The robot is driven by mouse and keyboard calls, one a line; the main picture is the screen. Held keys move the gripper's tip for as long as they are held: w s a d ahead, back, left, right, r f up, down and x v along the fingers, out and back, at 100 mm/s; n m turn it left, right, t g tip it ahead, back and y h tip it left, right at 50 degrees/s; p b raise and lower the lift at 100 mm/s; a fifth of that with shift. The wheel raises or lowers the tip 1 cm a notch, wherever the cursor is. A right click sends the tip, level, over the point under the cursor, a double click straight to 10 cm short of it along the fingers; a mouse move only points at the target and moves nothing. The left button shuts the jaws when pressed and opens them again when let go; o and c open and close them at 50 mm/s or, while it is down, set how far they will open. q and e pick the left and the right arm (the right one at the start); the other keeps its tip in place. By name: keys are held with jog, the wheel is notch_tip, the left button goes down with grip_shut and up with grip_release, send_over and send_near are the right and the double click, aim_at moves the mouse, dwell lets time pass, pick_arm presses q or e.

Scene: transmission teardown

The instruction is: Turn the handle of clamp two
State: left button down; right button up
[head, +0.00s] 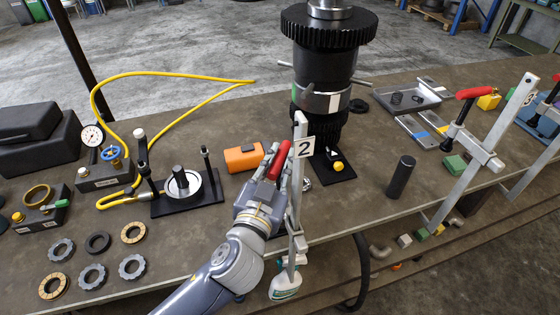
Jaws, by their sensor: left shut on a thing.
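Clamp two (298,190) is a grey metal bar clamp at the front edge of the bench, with a white tag (305,147) reading 2. Its red handle (281,158) stands tilted on the left side of the bar. My left gripper (270,170) comes up from the lower left and is shut on the handle, with the red upper part showing above the fingers. The lower part of the handle is hidden by the fingers. My right gripper is not in view.
A dark geared transmission stack (326,70) stands just behind the clamp. A dark cylinder (400,177) stands to the right, before another red-handled clamp (475,130). Several rings lie front left.

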pick_arm(q)
jog(key=shift+a+f, duration=0.1)
jog(key=c, duration=1.5)
grip_release()
jog(key=shift+w+a, duration=0.1)
jog(key=shift+s, duration=0.35)
jog(key=v, duration=1.1)
jog(key=shift+s+a, duration=0.15)
